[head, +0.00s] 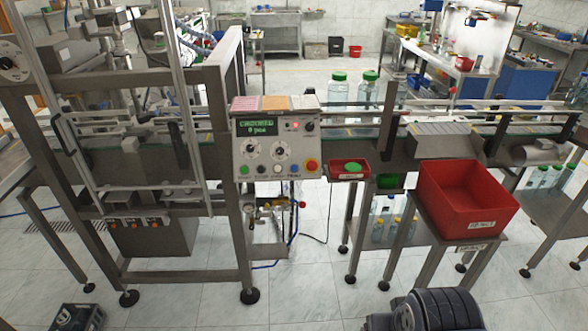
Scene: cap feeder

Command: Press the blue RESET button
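The control panel (241,150) is a light grey box on the front of the machine, left of the picture's middle. Its lower edge carries a row of small buttons. A green button (243,169) is at the left end and a red knob on a yellow ring (311,165) at the right end. My gripper's fingers are not in view. A dark rounded part of mine (440,311) shows at the bottom edge, well below and right of the panel, apart from it.
A red bin (468,222) stands on a small stand to the right. A small red tray (349,177) with a green cap is beside the panel. Bottles with green caps (339,93) stand on the conveyor behind. The tiled floor in front is mostly clear.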

